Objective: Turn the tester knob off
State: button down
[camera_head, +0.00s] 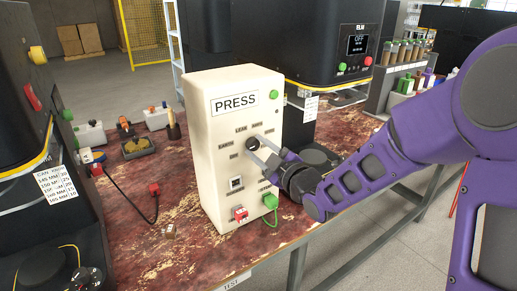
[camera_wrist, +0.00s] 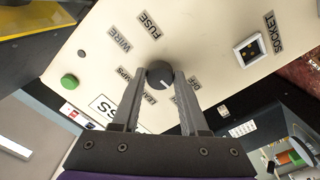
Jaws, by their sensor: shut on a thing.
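The tester is a tall cream box (camera_head: 213,150) with a "PRESS" label, standing upright on the bench. Its round dark knob (camera_head: 252,144) is in the middle of the front, ringed by small labels. In the wrist view the knob (camera_wrist: 160,73) sits between my two fingertips, with a short pale mark on its face. Labels around it there include "WIRE", "FUSE" and one that looks like "OFF" (camera_wrist: 189,84). Which label the mark points at I cannot tell. My gripper (camera_head: 262,147) reaches in from the right and is shut on the knob.
The tester's front also carries a green button (camera_head: 274,95), a socket (camera_head: 236,183), a red-and-white switch (camera_head: 239,214) and a green plug (camera_head: 270,201) with a cable. Dark machines stand left (camera_head: 30,90) and behind right (camera_head: 315,40). A black cable with a red plug (camera_head: 154,189) lies on the worn red bench.

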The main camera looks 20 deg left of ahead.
jog(key=n, duration=0.5)
jog(key=shift+r+n, duration=0.1)
jog(key=shift+n, duration=0.2)
dwell(0.5)
jog(key=shift+c, duration=2.2)
grip_release()
